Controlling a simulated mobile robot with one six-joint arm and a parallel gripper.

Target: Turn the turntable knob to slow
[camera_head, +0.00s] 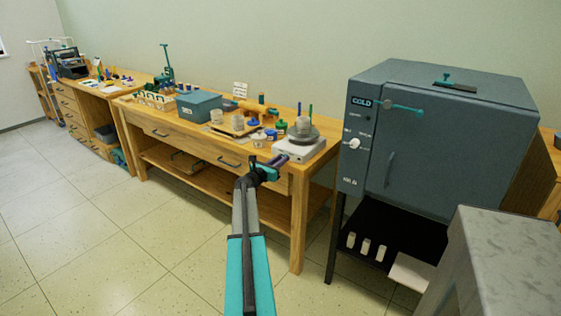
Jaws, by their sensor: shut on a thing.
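The turntable has a pale box-shaped base (305,153) with a round grey plate (303,134) on top. It stands at the right end of the wooden workbench, and a darker rounded item sits on the plate. My gripper (281,160) reaches up from below to the front left side of the base. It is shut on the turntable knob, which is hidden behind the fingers. The knob's pointer and any speed marks are too small or covered, so I cannot tell its setting.
The workbench (215,147) holds a blue-grey box (199,106), jars and small coloured items left of the turntable. A dark kiln (440,130) marked COLD stands close on the right. A grey block (490,265) fills the lower right corner. The tiled floor at left is clear.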

